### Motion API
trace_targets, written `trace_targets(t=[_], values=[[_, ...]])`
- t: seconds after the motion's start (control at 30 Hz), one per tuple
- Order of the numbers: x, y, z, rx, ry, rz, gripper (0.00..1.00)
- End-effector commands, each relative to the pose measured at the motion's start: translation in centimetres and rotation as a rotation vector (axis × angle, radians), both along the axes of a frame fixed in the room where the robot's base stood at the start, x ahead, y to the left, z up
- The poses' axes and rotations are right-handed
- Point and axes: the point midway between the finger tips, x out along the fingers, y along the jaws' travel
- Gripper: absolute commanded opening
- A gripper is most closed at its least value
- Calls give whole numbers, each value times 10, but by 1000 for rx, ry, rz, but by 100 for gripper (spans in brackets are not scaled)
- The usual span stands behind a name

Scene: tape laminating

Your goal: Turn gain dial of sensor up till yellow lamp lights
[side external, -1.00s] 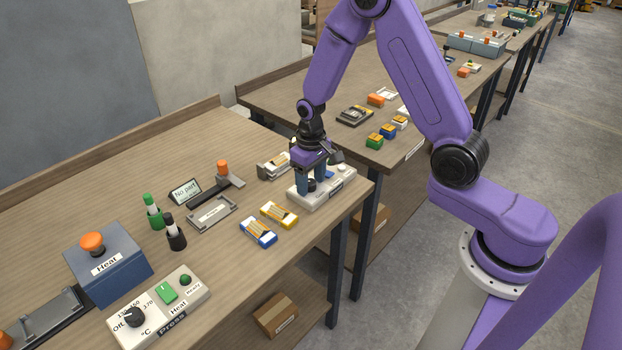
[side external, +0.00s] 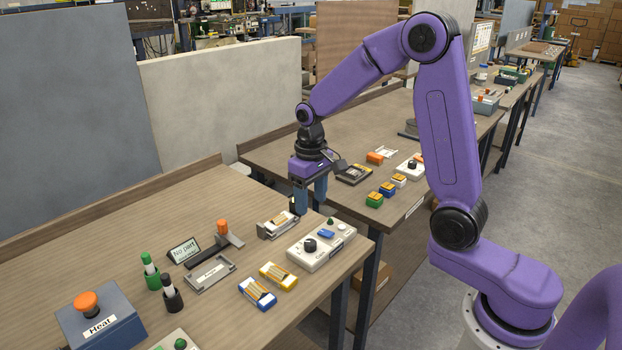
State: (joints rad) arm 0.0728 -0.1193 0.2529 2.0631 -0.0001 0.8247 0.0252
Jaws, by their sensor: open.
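My gripper (side external: 311,201) is open and empty, fingers pointing down, above and behind the near white control box. That white box (side external: 333,252) sits at the right end of the near bench. It has a black dial (side external: 310,245), a blue button (side external: 326,234) and a small green lamp or knob (side external: 330,221). Its front label is too small to read surely, so I cannot tell whether this is the gain dial. A display (side external: 184,252) reading "No part" stands left of it, next to an orange-topped post (side external: 222,227). I see no lit yellow lamp.
Yellow (side external: 278,276) and blue (side external: 257,293) boxes lie in front of a grey tray (side external: 209,274). A metal fixture (side external: 277,224) stands just left of the white box. Green (side external: 151,272) and black (side external: 172,293) holders and a blue Heat box (side external: 100,322) are at left.

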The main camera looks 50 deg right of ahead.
Motion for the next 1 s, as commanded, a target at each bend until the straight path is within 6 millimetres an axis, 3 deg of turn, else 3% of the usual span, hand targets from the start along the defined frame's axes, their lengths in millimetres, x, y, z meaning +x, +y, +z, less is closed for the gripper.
trace_targets(t=[0.1,0.33,0.8,1.0], values=[[0,0,22,0,-4,0,59],[0,0,45,0,-1,0,59],[-1,2,48,0,0,8,59],[-17,18,50,1,-3,100,59]])
